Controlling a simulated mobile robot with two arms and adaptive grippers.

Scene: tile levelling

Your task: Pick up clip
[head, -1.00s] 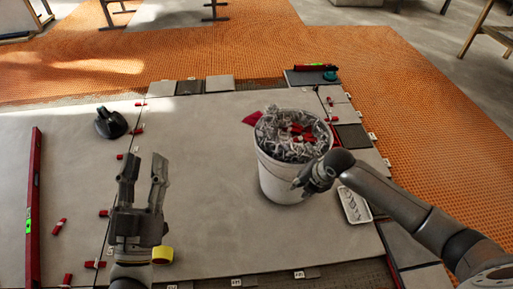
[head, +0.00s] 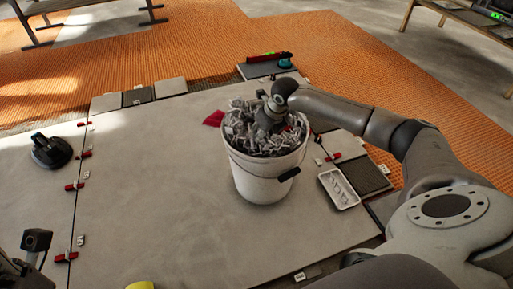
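A white bucket (head: 262,182) stands on the large grey tiles, filled with a heap of pale grey clips (head: 240,128). A few red pieces show among them. My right gripper (head: 266,122) reaches down into the top of the heap from above. Its fingertips are hidden among the clips, so I cannot tell whether it is open or shut, or on a clip. Only a dark part of my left arm shows at the lower left edge; the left fingers are out of view.
A white tray (head: 338,189) lies right of the bucket. A black suction cup (head: 51,151) stands at left. Red wedges (head: 74,187) sit along the left tile joint. A red level (head: 268,55) lies on a dark tile behind the bucket. Bare tile lies left of the bucket.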

